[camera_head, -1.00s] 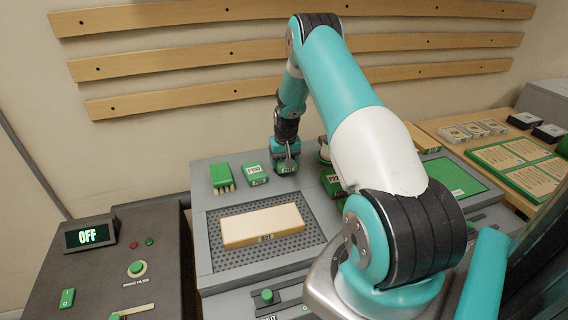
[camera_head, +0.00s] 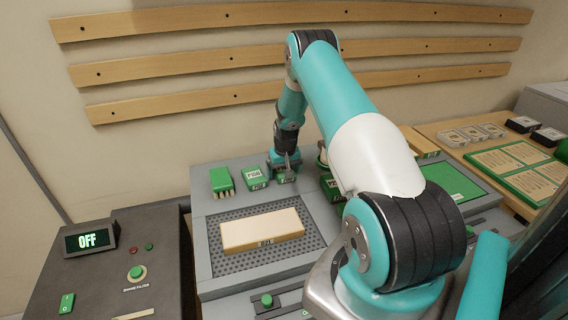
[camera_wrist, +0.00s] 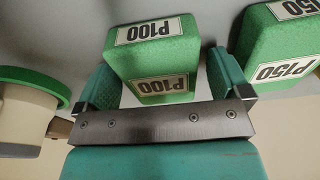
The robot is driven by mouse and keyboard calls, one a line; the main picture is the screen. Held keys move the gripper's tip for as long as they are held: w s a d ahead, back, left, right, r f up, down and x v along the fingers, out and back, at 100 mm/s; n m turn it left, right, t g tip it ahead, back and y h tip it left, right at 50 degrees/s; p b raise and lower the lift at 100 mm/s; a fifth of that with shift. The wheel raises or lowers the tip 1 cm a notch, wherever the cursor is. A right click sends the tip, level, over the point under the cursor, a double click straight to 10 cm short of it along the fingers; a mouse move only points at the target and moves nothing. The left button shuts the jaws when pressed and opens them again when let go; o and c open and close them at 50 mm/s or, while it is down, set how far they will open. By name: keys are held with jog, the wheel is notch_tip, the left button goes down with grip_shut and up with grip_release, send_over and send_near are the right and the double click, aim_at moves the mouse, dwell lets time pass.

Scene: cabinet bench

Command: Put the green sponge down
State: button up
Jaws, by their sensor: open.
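A green sponge block labelled P100 (camera_wrist: 153,52) sits between the spread fingers of my gripper (camera_wrist: 163,88) in the wrist view. A gap shows beside it toward the right finger; on the left it is close to the finger, and contact is hard to tell. In the head view this sponge (camera_head: 287,176) rests on the grey bench top (camera_head: 205,206), right under my gripper (camera_head: 285,166), which partly hides it.
A green block labelled P150 (camera_wrist: 280,45) stands close beside it. A green-rimmed cup (camera_wrist: 28,110) is on the other side. A green-topped brush (camera_head: 221,180), a pale block (camera_head: 262,230) on a perforated plate (camera_head: 312,236) and another green block (camera_head: 333,187) are nearby.

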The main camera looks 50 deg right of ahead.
notch_tip(320, 180, up, 12)
jog(key=s+b, duration=0.2)
jog(key=b, duration=0.1)
jog(key=s+a+r+n+y, duration=0.15)
jog(key=a+r, duration=0.35)
jog(key=a, duration=0.5)
jog(key=s+a+r+n+y, duration=0.1)
jog(key=a+r+n, duration=0.3)
jog(key=a, duration=0.7)
jog(key=s+a+r+n+y, duration=0.1)
jog(key=s+a+r+n, duration=0.1)
jog(key=a+r, duration=0.6)
jog(key=s+a+r+n+g+y, duration=0.1)
jog(key=s+a+n, duration=0.5)
jog(key=s+a, duration=1)
jog(key=s, duration=0.5)
jog(key=shift+a+r+g+y, duration=0.3)
jog(key=shift+a+r+y, duration=0.05)
jog(key=shift+a+r, duration=0.05)
jog(key=shift+w+d, duration=0.1)
jog(key=shift+d, duration=0.05)
